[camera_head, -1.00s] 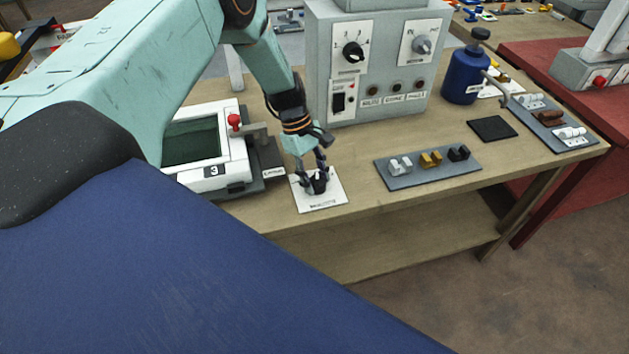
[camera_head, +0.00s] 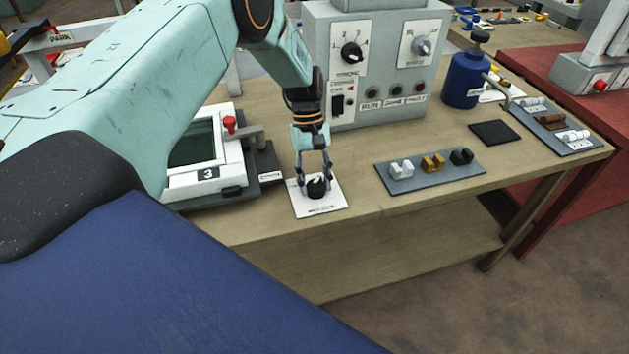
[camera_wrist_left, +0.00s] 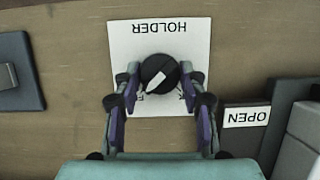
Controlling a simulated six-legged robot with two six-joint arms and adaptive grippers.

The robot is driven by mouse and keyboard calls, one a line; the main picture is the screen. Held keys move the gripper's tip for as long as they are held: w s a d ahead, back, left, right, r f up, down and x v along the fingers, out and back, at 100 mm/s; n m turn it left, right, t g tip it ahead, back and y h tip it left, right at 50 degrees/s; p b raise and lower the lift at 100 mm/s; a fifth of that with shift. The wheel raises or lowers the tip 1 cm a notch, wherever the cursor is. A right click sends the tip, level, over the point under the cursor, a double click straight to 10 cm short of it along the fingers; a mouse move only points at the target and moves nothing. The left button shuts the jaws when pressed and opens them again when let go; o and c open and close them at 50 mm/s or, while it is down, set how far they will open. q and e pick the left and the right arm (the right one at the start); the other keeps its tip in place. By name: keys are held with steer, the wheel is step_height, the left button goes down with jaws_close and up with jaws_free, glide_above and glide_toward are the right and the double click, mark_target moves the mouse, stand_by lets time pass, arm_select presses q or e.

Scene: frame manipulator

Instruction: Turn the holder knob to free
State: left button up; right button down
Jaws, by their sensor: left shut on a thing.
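The holder knob (camera_head: 317,190) is a round black knob with a white pointer, on a white plate (camera_head: 331,206) on the wooden table. In the left wrist view the knob (camera_wrist_left: 158,66) sits on its plate (camera_wrist_left: 125,40), with the word HOLDER upside down. The white pointer slants towards the lower left there, near a partly hidden letter. My left gripper (camera_head: 315,186) comes down from above, with one finger on each side of the knob, shut on it. The fingers (camera_wrist_left: 160,76) partly hide the plate's lower markings. My right gripper is not in view.
A white device marked 3 (camera_head: 208,173) stands close left of the plate. A grey control box (camera_head: 380,105) stands behind. A grey tray (camera_head: 430,178) with small blocks lies to the right. A blue bottle (camera_head: 463,82) and a black pad (camera_head: 495,132) are farther right.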

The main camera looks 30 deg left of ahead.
arm_select(q)
steer(key=shift+s, duration=0.1)
steer(key=o, duration=1.2)
steer(key=shift+d, duration=0.1)
steer(key=shift+c, duration=0.2)
steer(key=v, duration=1.2)
